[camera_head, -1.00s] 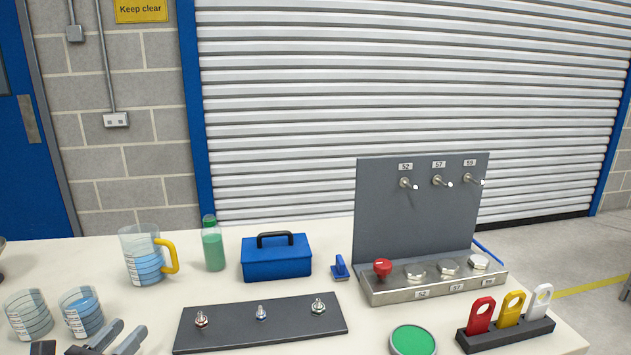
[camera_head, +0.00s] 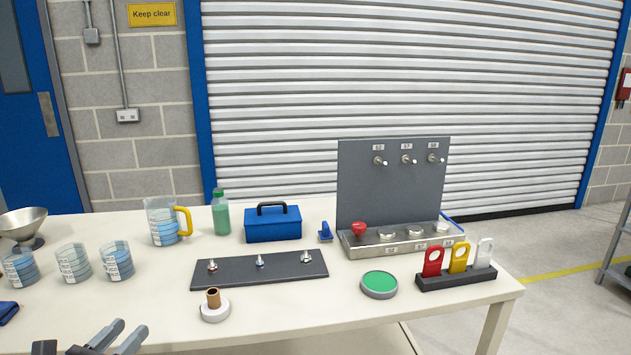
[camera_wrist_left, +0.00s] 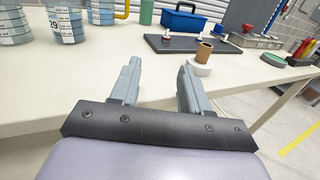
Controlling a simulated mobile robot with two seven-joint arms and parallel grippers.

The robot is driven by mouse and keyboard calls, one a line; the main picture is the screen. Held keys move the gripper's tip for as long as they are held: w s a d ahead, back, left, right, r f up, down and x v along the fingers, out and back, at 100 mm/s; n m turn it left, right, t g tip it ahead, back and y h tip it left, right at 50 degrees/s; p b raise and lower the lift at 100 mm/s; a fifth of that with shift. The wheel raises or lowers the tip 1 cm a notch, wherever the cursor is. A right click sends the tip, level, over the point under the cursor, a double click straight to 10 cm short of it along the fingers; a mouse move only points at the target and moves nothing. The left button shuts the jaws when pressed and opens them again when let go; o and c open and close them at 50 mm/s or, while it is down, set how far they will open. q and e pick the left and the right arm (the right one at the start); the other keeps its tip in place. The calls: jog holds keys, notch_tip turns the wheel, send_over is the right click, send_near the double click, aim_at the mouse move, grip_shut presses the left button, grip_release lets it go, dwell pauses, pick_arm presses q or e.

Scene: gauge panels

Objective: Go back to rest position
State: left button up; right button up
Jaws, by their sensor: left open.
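My left gripper (camera_head: 118,338) is at the lower left of the head view, in front of the table's front edge. It also shows in the left wrist view (camera_wrist_left: 158,82), where its two fingers stand apart with nothing between them. The white table (camera_head: 300,315) lies beyond it. The gauge panel (camera_head: 393,185) stands upright at the right of the table, with several small levers and a metal base carrying a red knob (camera_head: 359,229). My right gripper does not show in either view.
On the table are beakers (camera_head: 73,262), a jug (camera_head: 162,226), a green bottle (camera_head: 220,217), a blue toolbox (camera_head: 272,224), a dark switch plate (camera_head: 285,273), a white ring with a brown cylinder (camera_head: 213,298), a green disc (camera_head: 379,283) and a tag rack (camera_head: 455,278). The front left table edge is near my gripper.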

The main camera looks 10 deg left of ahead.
pick_arm(q)
jog(key=s+d+f+n+g, duration=0.3)
jog(key=s+d+f+n, duration=0.6)
jog(key=n, duration=0.8)
jog(key=s+d+f+n+g, duration=0.4)
jog(key=s+d+f+n, duration=0.5)
jog(key=n, duration=0.8)
jog(key=shift+s+d+f+n+h, duration=0.3)
jog(key=shift+s+d+f, duration=0.1)
jog(key=shift+d+f, duration=0.5)
